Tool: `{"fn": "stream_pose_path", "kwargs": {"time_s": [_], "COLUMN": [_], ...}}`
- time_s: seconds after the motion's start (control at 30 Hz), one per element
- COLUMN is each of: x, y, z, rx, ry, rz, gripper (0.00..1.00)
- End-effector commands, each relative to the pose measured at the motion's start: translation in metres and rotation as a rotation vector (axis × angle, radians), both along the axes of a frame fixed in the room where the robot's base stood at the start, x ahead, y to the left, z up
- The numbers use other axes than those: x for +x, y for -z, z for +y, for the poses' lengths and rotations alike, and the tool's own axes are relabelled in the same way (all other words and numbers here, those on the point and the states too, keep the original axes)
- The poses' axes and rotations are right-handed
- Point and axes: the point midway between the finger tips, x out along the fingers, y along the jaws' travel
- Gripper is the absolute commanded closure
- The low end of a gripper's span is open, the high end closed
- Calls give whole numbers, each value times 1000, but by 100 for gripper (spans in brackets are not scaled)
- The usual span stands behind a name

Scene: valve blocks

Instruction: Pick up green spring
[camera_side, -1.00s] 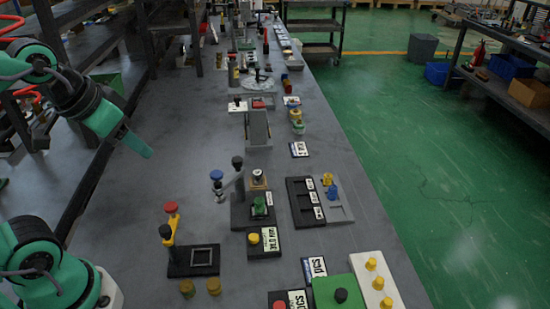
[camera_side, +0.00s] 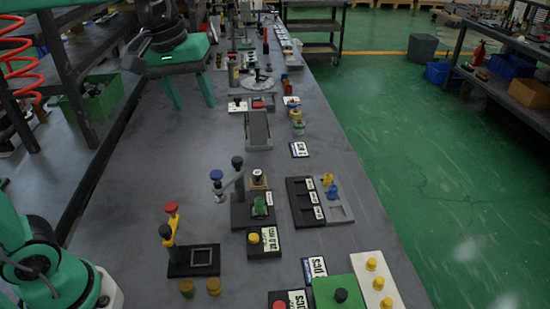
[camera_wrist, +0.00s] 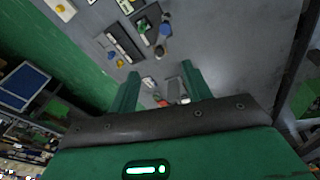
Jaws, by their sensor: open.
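The green spring (camera_side: 260,207) stands in a black fixture (camera_side: 240,217) near the middle of the table, in the side view. It also seems to show as a small green piece (camera_wrist: 144,27) at the top of the wrist view. My gripper (camera_side: 192,105) is open and empty, with its fingers pointing down. It is above the table's left side, well apart from the spring and farther from the side camera. In the wrist view, my gripper's two fingers (camera_wrist: 160,72) are spread, with nothing held between them.
A blue-knobbed lever (camera_side: 217,177) and a black-knobbed post (camera_side: 238,165) stand beside the spring's fixture. A black slotted tray (camera_side: 293,196) lies to its right. A red-knobbed yellow clamp (camera_side: 171,222) stands in front left. The grey table between my gripper and the fixture is mostly clear.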

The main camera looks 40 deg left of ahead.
Motion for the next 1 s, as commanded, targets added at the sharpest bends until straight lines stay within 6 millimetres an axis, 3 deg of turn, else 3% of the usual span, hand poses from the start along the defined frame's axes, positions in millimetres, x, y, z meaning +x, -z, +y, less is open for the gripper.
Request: {"fn": "stream_pose_path", "kwargs": {"time_s": [0.2, 0.4, 1.0], "x": [39, 66, 100], "y": [7, 16, 36], "z": [-22, -38, -65], "rx": [-24, -30, -21], "ry": [-155, -278, -455], "rz": [90, 150, 230], "gripper": [51, 51, 51]}}
